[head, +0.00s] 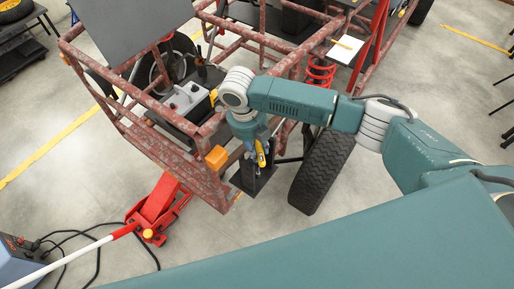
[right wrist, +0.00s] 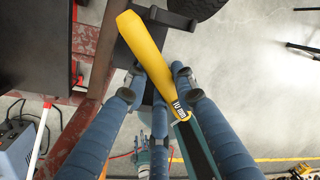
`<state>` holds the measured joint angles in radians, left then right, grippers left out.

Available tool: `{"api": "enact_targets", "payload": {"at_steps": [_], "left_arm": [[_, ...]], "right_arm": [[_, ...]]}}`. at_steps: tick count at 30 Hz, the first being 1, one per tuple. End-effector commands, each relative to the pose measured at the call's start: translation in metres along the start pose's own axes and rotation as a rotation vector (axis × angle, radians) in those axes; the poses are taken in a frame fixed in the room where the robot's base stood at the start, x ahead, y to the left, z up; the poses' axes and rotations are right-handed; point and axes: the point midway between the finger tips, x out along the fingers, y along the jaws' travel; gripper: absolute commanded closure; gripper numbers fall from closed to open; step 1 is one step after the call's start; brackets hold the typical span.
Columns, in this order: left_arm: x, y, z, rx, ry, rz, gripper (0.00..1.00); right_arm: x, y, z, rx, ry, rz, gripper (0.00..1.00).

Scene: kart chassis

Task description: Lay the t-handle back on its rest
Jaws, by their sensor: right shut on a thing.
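The t-handle (right wrist: 146,48) has a thick yellow grip with a dark size label near its lower end. In the right wrist view it lies slantwise between the blue fingers of my right gripper (right wrist: 156,82), which is shut on it. In the head view, a strip of the yellow t-handle (head: 261,154) shows by my right gripper (head: 256,150), at the front corner of the chassis. A black stand (head: 252,180), seemingly the rest, is just below; its black bracket (right wrist: 168,16) shows behind the handle in the right wrist view. Contact between them cannot be told. My left gripper is out of view.
The rusty-red tube chassis (head: 165,140) stands close beside the gripper, with an orange lamp (head: 216,158) at its corner. A black tire (head: 322,172) is right of the stand. A red floor jack (head: 158,205) is at lower left. Open floor lies in front.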

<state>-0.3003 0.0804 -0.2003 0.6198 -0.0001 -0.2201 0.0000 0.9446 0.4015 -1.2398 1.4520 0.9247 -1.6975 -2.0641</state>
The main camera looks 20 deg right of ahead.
Motion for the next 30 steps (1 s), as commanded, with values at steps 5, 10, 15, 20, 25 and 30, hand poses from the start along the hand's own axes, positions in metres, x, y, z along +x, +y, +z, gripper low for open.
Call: {"api": "enact_targets", "payload": {"at_steps": [5, 10, 15, 20, 25, 30], "left_arm": [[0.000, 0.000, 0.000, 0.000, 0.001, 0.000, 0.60], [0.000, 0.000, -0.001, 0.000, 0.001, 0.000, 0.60], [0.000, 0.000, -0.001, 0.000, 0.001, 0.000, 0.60], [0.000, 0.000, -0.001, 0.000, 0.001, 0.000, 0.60], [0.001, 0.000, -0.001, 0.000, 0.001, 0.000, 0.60], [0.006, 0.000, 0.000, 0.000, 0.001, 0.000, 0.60]], "right_arm": [[0.003, 0.001, 0.001, 0.000, -0.003, 0.002, 1.00], [0.004, 0.001, 0.001, 0.000, -0.002, 0.001, 1.00], [0.006, 0.001, 0.000, -0.001, -0.002, 0.001, 0.67], [0.006, 0.001, 0.000, 0.000, -0.002, 0.001, 0.67], [-0.001, 0.001, 0.001, 0.000, -0.003, 0.002, 0.67], [-0.029, 0.002, 0.002, -0.002, -0.007, 0.004, 0.67]]}}
